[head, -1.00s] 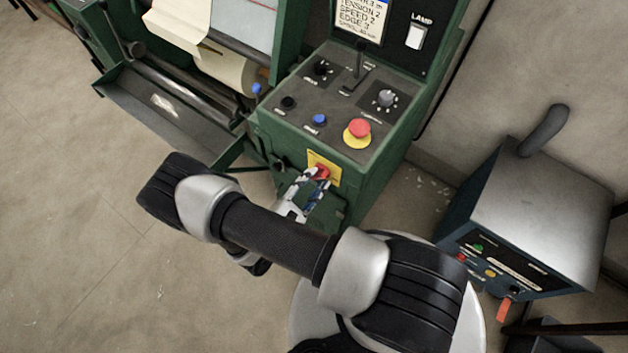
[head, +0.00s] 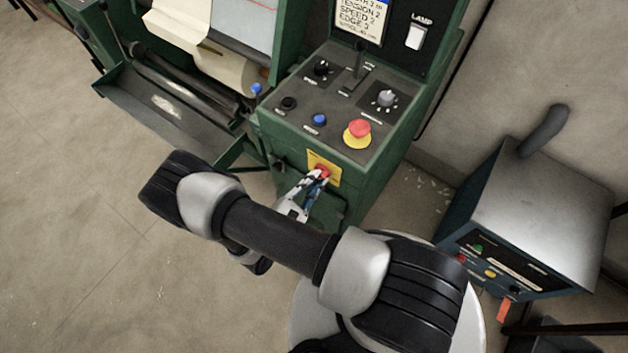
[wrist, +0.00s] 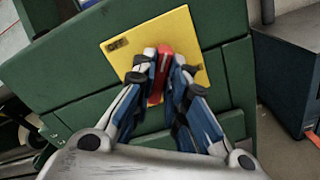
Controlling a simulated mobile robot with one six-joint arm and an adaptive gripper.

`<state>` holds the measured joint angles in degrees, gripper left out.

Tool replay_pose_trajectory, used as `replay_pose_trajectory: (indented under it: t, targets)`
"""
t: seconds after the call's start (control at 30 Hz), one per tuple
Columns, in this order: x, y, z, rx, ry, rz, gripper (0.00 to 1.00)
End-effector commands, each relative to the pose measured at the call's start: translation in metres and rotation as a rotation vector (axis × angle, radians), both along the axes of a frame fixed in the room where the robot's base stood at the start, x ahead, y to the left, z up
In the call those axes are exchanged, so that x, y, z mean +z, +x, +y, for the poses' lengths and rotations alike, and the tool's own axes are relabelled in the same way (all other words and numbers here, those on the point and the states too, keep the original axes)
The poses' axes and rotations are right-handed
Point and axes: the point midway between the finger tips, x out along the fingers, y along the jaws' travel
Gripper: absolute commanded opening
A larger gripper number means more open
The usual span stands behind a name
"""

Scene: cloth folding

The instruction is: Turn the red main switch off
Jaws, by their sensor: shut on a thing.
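The red main switch (head: 322,171) sits on a yellow plate (head: 333,173) on the front of the green machine cabinet. In the wrist view the red switch handle (wrist: 161,72) stands between my fingertips, in front of the yellow plate (wrist: 190,30). The handle looks close to upright there, leaning slightly. My gripper (wrist: 160,60) is shut on the red handle, one finger on each side. In the head view my gripper (head: 318,177) reaches the switch from below left, and its fingers cover part of it. An "OFF" label (wrist: 118,43) shows at the plate's upper left.
Above the switch, the control panel holds a red emergency button (head: 359,130) on a yellow base, a blue button (head: 320,119) and knobs. A metal tray (head: 165,105) juts out at left. A blue-grey box (head: 530,215) stands at right. Open floor lies at lower left.

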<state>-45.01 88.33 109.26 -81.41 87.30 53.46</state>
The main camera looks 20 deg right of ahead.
Motion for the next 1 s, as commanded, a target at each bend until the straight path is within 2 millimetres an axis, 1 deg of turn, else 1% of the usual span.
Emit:
replay_pose_trajectory:
  t: [0.17, 0.37, 1.0]
  targets:
    - [-0.0002, 0.0000, 0.0000, 0.000, -0.006, 0.008, 0.00]
    - [-0.0006, 0.0004, 0.0004, 0.000, -0.045, 0.062, 0.00]
    - [0.0001, 0.0023, 0.0016, 0.001, -0.307, 0.424, 0.00]
